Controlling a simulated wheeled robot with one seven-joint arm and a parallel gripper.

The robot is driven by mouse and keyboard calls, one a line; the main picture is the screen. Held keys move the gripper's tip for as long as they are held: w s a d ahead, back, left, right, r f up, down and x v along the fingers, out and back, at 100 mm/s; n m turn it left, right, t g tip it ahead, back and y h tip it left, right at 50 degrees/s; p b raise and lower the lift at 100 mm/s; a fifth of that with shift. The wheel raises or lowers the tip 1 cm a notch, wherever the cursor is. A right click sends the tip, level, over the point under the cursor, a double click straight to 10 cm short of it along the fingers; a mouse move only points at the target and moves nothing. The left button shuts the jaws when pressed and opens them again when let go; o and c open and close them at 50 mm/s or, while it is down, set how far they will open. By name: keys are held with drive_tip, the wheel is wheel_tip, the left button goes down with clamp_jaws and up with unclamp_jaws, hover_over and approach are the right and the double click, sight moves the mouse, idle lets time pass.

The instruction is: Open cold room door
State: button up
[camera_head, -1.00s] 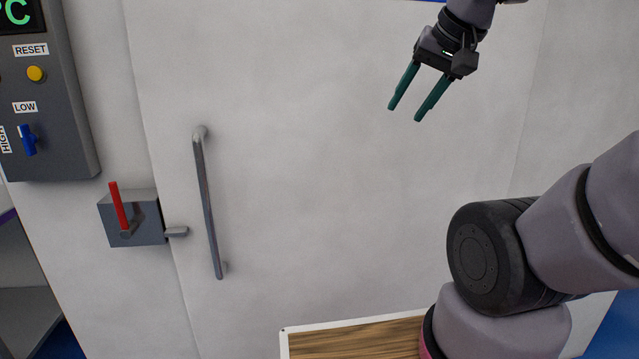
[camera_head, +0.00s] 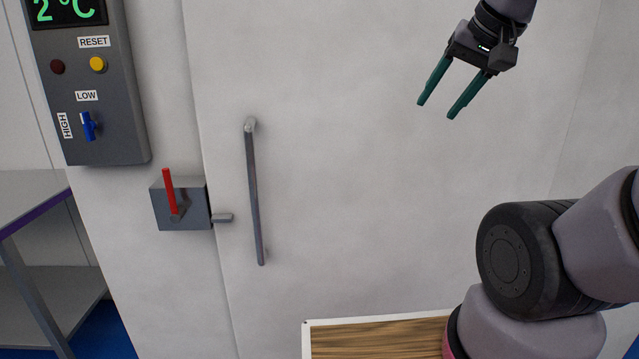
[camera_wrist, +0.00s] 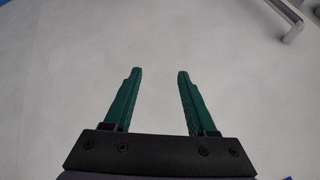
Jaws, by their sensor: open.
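The white cold room door (camera_head: 370,190) fills the middle of the head view and looks shut. Its long grey bar handle (camera_head: 254,195) stands upright near the door's left edge. Left of the handle is a grey latch box (camera_head: 196,212) with a red lever (camera_head: 169,191) pointing up; a small grey bolt (camera_head: 223,218) reaches from the box across the door's edge. My gripper (camera_head: 435,108) is open and empty, up and right of the handle. In the wrist view my gripper (camera_wrist: 158,72) faces the plain door (camera_wrist: 160,40), with a handle end (camera_wrist: 293,28) at the top right.
A grey control panel (camera_head: 101,110) with a 2 °C display, a yellow reset button (camera_head: 98,64) and a blue switch (camera_head: 88,126) hangs at upper left. A grey shelf table (camera_head: 30,195) stands at far left. A white-edged wooden surface (camera_head: 380,338) is low in front.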

drive_tip(key=w+a+f+n+g+h, duration=0.2)
drive_tip(key=a+f+n+g+h, duration=0.3)
drive_tip(key=f+n, duration=0.5)
drive_tip(key=n+t, duration=1.6)
drive_tip(key=n, duration=1.2)
approach(253, 199)
drive_tip(key=w, duration=0.3)
drive_tip(key=w+d, duration=0.1)
drive_tip(key=w, duration=0.7)
drive_tip(key=shift+d, duration=0.4)
clamp_jaws()
